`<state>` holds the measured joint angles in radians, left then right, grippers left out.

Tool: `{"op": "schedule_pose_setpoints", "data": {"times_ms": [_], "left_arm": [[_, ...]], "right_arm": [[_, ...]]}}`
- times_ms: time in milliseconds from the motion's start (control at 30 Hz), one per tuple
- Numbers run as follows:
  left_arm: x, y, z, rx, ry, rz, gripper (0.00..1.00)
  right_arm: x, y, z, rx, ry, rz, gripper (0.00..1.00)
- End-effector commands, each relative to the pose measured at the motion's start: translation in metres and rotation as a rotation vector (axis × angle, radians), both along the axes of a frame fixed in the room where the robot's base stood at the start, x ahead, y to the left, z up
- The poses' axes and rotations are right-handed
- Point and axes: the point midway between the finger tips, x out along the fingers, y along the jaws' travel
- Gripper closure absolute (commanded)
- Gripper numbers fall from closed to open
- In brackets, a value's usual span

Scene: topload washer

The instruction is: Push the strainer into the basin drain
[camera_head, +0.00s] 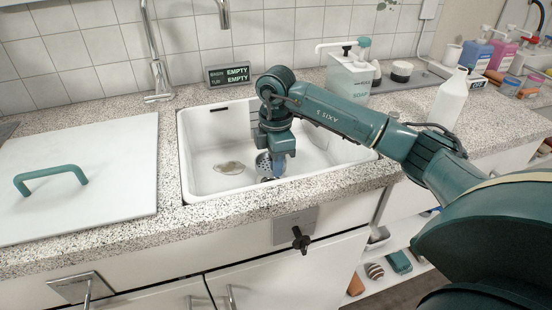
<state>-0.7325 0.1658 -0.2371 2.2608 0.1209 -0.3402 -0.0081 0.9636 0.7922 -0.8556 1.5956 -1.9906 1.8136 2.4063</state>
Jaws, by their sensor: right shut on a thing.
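The white basin (205,160) is set into the speckled counter. My right gripper (279,168) reaches down into it from the right and is shut on the strainer (263,161), a grey perforated metal piece. The strainer is tilted, with its holed face to the left. Just below it, a dark round edge on the basin floor appears to be the drain (267,180), partly hidden by the gripper. I cannot tell whether the strainer touches the drain. My left gripper is not in view.
A pale brownish patch (229,168) lies on the basin floor to the left. A faucet (158,80) and an "EMPTY" display (228,75) stand behind. A white lid with a green handle (50,178) covers the left counter. A soap dispenser (349,78) and white bottle (449,102) stand right.

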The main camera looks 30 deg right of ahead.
Motion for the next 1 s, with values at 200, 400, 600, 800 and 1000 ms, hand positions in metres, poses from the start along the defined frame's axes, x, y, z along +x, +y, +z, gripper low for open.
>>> {"op": "schedule_pose_setpoints", "data": {"times_ms": [200, 400, 600, 800, 1000], "left_arm": [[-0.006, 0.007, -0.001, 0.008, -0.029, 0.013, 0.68], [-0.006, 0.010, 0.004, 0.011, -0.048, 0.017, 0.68], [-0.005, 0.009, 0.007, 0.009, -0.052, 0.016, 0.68], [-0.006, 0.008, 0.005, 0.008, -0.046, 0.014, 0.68], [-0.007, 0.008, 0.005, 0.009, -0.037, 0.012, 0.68]], "right_arm": [[0.000, 0.000, -0.021, -0.001, 0.000, 0.000, 1.00], [0.000, 0.000, -0.025, -0.001, -0.001, 0.000, 1.00], [0.000, 0.000, -0.025, -0.001, -0.001, 0.000, 1.00], [0.000, 0.000, -0.024, 0.000, -0.001, 0.000, 1.00], [0.000, 0.000, -0.024, -0.001, 0.000, 0.000, 1.00]]}}
